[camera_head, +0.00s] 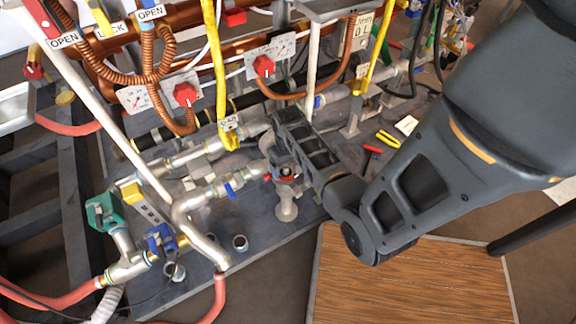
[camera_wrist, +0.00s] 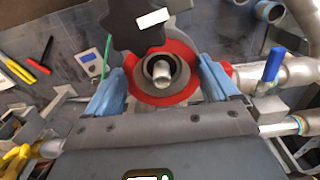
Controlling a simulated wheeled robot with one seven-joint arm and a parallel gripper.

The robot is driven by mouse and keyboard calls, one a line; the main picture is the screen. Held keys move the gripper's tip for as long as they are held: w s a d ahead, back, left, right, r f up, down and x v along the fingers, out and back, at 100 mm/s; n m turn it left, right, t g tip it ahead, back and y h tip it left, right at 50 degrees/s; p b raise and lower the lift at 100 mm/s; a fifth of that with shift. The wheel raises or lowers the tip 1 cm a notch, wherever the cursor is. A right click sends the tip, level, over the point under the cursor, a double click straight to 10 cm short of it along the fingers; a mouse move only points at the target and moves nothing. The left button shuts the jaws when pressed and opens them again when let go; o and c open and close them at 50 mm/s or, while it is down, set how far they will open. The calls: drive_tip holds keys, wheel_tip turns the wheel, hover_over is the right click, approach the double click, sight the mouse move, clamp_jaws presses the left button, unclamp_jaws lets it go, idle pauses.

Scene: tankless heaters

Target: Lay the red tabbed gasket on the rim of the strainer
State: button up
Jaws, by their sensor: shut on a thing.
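The red tabbed gasket (camera_wrist: 178,94) is a flat red ring between the two blue fingertips of my gripper (camera_wrist: 160,82) in the wrist view. My gripper is shut on it, one finger on each side. The strainer (camera_wrist: 148,83) shows through the ring as a grey round opening with a pale metal post in its middle. The ring looks roughly centred around that opening; I cannot tell whether it touches the rim. In the head view, the strainer's pale lower body (camera_head: 286,207) stands below my gripper (camera_head: 284,177), and a little red of the gasket shows there.
A dark lobed knob (camera_wrist: 138,22) overlaps the ring's far edge. A pipe with a blue-handled valve (camera_wrist: 273,65) lies close at right. Red and yellow tools (camera_wrist: 38,68) lie at left. Pipes crowd the bench; a wooden platform (camera_head: 410,285) is in front.

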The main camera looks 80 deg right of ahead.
drive_tip(key=shift+p, duration=0.3)
drive_tip(key=shift+f+b, duration=0.65)
drive_tip(key=shift+f, duration=0.3)
idle(0.3)
drive_tip(key=o, duration=0.8)
drive_tip(key=shift+r, duration=0.1)
wheel_tip(320, 180, up, 8)
drive_tip(key=shift+f+p, duration=0.2)
drive_tip(key=shift+p, duration=0.9)
